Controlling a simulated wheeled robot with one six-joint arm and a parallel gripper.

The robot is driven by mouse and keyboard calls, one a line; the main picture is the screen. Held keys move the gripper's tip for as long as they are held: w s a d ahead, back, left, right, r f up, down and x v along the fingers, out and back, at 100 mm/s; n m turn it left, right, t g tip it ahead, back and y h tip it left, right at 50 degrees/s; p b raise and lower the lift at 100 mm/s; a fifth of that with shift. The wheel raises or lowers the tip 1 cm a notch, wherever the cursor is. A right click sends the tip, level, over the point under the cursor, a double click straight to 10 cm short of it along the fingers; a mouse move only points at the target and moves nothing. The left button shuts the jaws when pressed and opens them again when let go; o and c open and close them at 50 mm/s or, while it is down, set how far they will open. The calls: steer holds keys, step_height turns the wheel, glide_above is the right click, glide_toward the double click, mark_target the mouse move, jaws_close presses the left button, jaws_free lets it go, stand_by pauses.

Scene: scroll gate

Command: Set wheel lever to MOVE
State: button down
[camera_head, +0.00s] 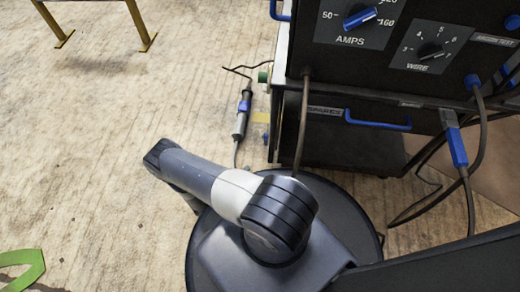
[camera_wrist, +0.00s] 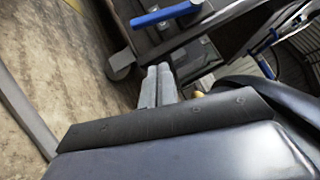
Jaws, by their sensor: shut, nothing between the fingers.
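No part that I can read for certain as the wheel lever, and no MOVE label, shows in either view. A dark welding cart (camera_head: 350,140) stands beyond my base in the head view. In the wrist view a caster wheel (camera_wrist: 121,64) sits under the cart, with a blue bar handle (camera_wrist: 166,13) above it. My gripper (camera_wrist: 158,72) is shut and empty, its two grey fingers together, pointing toward the underside of the cart. A small yellow piece (camera_wrist: 198,94) shows just right of the fingers, partly hidden by my wrist. The head view does not show my fingers.
In the head view, a torch (camera_head: 241,118) with a cable hangs at the cart's left side. Cables (camera_head: 470,190) loop at right. A blue drawer handle (camera_head: 378,123) sticks out in front. A yellow-footed stand (camera_head: 100,15) is far left. The floor at left is mostly clear.

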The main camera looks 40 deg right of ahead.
mark_target(266, 140)
steer(key=w+d+r+b, duration=0.1)
steer(key=d+r, duration=0.1)
steer(key=d, duration=0.8)
steer(key=shift+w+r, duration=0.2)
steer(key=shift+w, duration=0.2)
steer(key=shift+d, duration=0.25)
